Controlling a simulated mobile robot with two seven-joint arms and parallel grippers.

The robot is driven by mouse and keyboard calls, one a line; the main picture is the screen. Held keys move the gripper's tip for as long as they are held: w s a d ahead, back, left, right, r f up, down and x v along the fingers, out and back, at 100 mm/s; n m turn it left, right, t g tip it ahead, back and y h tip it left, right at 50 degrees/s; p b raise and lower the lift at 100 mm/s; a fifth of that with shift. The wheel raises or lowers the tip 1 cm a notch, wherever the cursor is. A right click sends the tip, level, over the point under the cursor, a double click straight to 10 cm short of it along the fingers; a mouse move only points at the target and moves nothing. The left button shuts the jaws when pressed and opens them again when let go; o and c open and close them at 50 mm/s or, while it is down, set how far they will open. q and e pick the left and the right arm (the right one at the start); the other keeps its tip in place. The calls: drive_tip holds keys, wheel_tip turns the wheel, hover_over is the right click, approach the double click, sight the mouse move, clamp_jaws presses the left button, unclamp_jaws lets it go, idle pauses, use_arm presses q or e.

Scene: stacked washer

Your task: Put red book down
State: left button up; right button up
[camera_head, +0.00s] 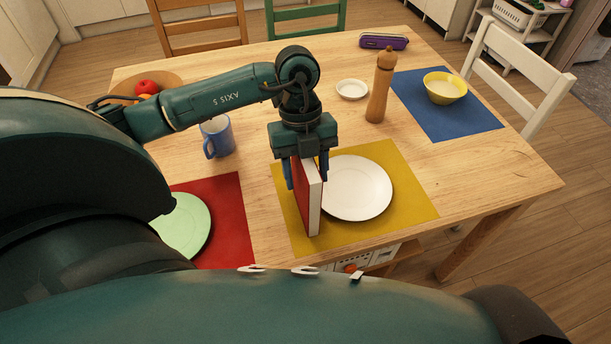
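The red book (299,190) has a red cover and pale page edges. It stands upright over the left part of the yellow mat (400,213), just left of the white plate (358,188). My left gripper (306,172) comes down from above, with a blue finger on each side of the book, and is shut on its upper part. I cannot tell whether the book's lower edge touches the mat. My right gripper is not in view.
The wooden table (480,178) also holds a blue mug (217,136), a pepper mill (381,88), a small white saucer (352,90), a yellow bowl (445,88) on a blue mat, a green plate (184,226) on a red mat, and a purple case (383,41). The table's right end is clear.

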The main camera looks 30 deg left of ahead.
use_arm(q)
drive_tip(key=shift+f, duration=0.25)
drive_tip(key=shift+c, duration=0.3)
clamp_jaws()
idle(0.5)
